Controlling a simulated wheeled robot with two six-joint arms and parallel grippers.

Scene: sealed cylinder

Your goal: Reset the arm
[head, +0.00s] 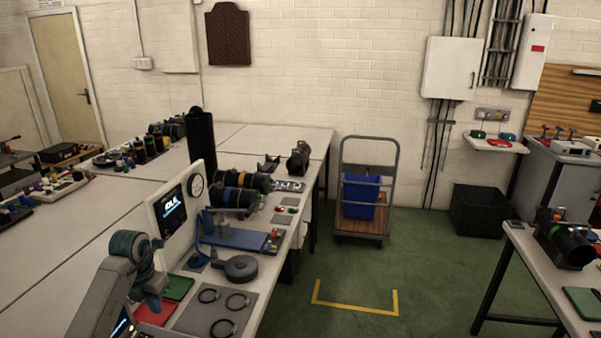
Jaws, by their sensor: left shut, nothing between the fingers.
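My left arm (108,292) comes in at the lower left and bends over at a greenish-grey wrist. My left gripper (154,302) points down over the near end of the white bench, close to a red pad (157,314) and a green pad (179,287). It is shut and holds nothing. The fingertips are small and partly lost against the pads, so I cannot tell whether they touch. Dark cylinders with coloured bands (233,198) lie farther back on the bench. My right gripper is not in view.
A white panel (160,222) with a lit screen and dial stands behind the gripper. Black rings (237,301) lie on a grey mat (199,319), near a round black part (240,268) and a blue fixture (232,237). A trolley (362,228) stands beyond open green floor.

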